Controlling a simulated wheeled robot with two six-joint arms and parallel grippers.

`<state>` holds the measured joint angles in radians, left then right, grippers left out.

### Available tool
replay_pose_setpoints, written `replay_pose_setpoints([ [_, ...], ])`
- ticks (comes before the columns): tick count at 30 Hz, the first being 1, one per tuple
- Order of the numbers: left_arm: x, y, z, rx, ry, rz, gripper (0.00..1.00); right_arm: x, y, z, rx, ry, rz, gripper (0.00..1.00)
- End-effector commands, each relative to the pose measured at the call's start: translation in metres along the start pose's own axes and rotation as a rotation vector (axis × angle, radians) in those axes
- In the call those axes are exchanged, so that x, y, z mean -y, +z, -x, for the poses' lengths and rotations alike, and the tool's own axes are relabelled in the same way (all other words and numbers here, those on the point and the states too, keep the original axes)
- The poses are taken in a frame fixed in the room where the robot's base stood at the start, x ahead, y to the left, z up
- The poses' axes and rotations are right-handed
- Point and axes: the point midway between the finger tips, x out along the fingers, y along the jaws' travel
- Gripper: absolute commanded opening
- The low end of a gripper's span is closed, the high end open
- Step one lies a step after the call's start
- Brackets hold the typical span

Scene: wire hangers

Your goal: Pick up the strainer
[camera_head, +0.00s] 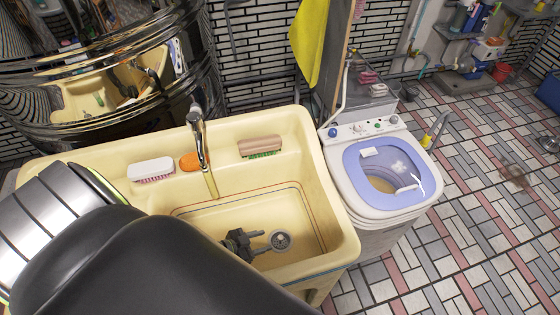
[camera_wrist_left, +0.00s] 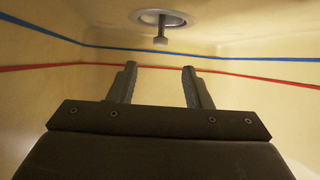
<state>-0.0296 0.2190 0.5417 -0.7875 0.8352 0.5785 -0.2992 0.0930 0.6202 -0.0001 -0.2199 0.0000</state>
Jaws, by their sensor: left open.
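The strainer (camera_head: 280,240) is a round metal disc at the drain on the floor of the cream sink (camera_head: 330,225). In the left wrist view the strainer (camera_wrist_left: 160,18) shows at the top centre with a short metal knob standing out from it. My left gripper (camera_head: 260,241) is inside the sink, just left of the strainer in the head view. In the left wrist view its two fingers (camera_wrist_left: 159,68) are apart with nothing between them, pointing toward the strainer with a gap left. My right gripper is not in view.
A metal faucet (camera_head: 199,140) hangs over the sink. A white brush (camera_head: 151,169), an orange soap (camera_head: 189,161) and a brown brush (camera_head: 260,145) lie on the back ledge. The sink walls surround my gripper. A washing machine (camera_head: 350,190) stands to the right.

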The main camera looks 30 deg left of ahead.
Motion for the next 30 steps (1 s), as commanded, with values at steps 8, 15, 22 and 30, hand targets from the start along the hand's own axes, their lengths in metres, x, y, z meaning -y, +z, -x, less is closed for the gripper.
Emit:
replay_pose_setpoints([
  [8,0.000,0.004,-0.022,-0.001,0.000,0.000,0.45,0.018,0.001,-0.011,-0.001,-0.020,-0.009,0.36],
  [15,0.000,0.013,-0.054,-0.001,-0.001,0.001,0.45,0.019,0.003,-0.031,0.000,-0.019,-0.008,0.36],
  [22,0.000,0.010,-0.064,0.001,-0.001,0.001,0.45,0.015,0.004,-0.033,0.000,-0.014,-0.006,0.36],
  [30,0.000,0.010,-0.064,0.000,-0.002,0.000,0.29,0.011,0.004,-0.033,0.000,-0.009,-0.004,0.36],
])
